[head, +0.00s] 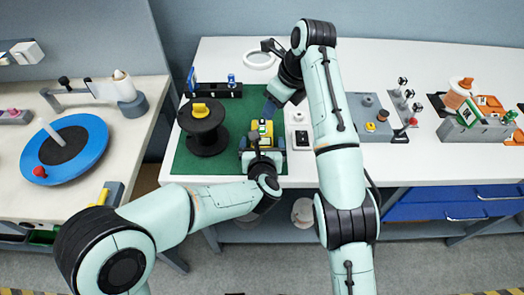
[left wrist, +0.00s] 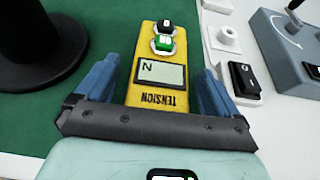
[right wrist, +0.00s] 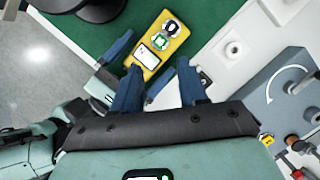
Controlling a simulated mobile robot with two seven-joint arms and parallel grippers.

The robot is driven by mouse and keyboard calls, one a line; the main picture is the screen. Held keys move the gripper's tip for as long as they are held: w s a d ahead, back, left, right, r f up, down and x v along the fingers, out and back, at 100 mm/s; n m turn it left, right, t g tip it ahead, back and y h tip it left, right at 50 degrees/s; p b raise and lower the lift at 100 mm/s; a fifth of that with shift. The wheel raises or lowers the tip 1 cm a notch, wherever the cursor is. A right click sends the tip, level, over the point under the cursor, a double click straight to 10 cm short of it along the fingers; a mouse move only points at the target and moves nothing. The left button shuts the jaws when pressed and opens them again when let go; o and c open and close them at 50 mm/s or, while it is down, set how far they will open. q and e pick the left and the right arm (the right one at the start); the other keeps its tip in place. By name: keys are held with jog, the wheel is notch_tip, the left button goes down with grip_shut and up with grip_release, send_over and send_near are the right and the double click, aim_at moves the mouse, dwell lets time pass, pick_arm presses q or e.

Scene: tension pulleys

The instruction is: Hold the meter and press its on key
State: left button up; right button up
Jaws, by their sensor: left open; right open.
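The yellow meter (head: 262,130) lies on the green mat (head: 222,170). Its grey display showing N, TENSION label, green key and black key are clear in the left wrist view (left wrist: 155,92). My left gripper (left wrist: 157,85) is open, with one blue finger on each side of the meter and gaps visible on both sides. My right gripper (head: 271,106) is open and empty beyond the meter. In the right wrist view the meter (right wrist: 158,42) lies ahead of its fingertips, with the left gripper's blue fingers close by.
A black spool (head: 203,138) stands left of the meter. A white panel with a black rocker switch (head: 301,138) lies to the right, then a grey box (head: 372,122) with knobs. A white ring (head: 258,60) lies at the back. The mat's front left is clear.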

pick_arm(q)
jog(key=shift+w+f, duration=0.15)
jog(key=shift+w, duration=0.1)
jog(key=c, duration=1.3)
pick_arm(e)
grip_shut()
dwell(0.6)
